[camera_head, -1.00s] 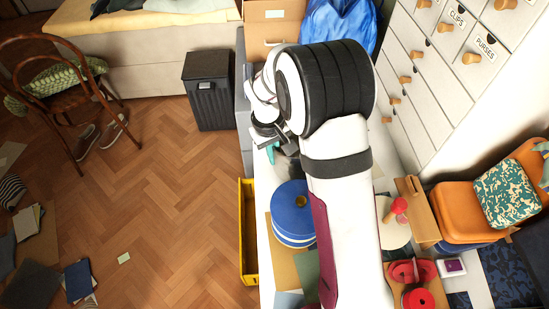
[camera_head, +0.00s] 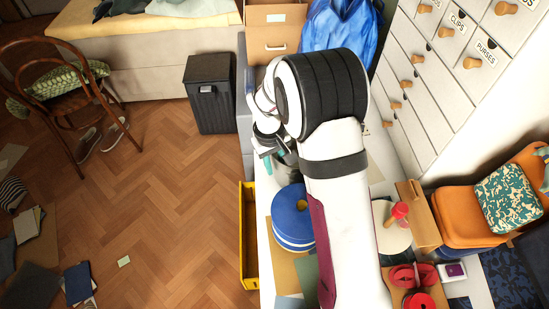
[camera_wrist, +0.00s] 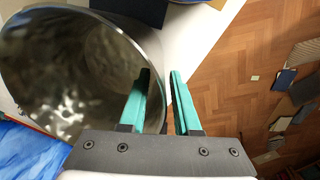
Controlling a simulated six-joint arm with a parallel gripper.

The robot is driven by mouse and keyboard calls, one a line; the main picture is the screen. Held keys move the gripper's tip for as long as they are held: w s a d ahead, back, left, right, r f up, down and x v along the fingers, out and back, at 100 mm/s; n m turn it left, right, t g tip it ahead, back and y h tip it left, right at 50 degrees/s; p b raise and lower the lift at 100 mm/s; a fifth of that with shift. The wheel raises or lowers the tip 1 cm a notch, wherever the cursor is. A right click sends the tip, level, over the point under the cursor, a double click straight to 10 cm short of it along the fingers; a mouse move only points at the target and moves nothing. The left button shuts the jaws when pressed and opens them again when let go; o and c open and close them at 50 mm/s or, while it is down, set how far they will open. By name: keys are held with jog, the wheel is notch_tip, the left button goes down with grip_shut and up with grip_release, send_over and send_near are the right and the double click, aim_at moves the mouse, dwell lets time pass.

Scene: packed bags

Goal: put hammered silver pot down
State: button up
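The hammered silver pot (camera_wrist: 70,75) fills the left of the wrist view, its wide mouth facing the camera and its inside dark and shiny. My gripper (camera_wrist: 161,78) is at the right side of its rim, one teal finger inside the mouth and the other just outside. The fingers stand apart, with a gap showing between them on either side of the thin rim. In the head view, my gripper (camera_head: 273,157) is at the far end of the white table, with the pot (camera_head: 290,162) mostly hidden behind my arm. Contact between its base and the table is hidden.
A stack of blue discs (camera_head: 292,232) stands on the table close to the pot. A yellow tray (camera_head: 243,285) runs along the table's left edge. A blue bag (camera_head: 340,30) is behind, also in the wrist view (camera_wrist: 30,155). Open floor lies left.

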notch_tip(320, 180, up, 11)
jog(key=a, duration=0.1)
jog(key=s+d+r+m+y, duration=0.1)
jog(key=s+d+r+m, duration=0.15)
jog(key=s, duration=0.55)
jog(key=s+d+r+m, duration=0.2)
jog(key=s+r+m, duration=0.15)
jog(key=s, duration=0.45)
jog(key=s+m+y, duration=0.1)
jog(key=s+m, duration=0.3)
jog(key=s, duration=0.8)
jog(key=shift+s+a+f+g+y, duration=0.3)
jog(key=shift+s+a+f+y, duration=0.05)
jog(key=shift+s+f+y, duration=0.1)
jog(key=o, duration=1.1)
jog(key=w+r+n+h, duration=0.1)
jog(key=w+r+n, duration=0.1)
jog(key=w, duration=0.5)
jog(key=w+d+r+n+h, duration=0.1)
jog(key=w+r+n, duration=0.2)
jog(key=w, duration=0.5)
jog(key=shift+d+r+n, duration=0.3)
jog(key=shift+r, duration=0.5)
notch_tip(320, 180, down, 10)
jog(key=shift+w+r, duration=0.1)
jog(key=shift+r, duration=0.15)
jog(key=shift+r, duration=0.15)
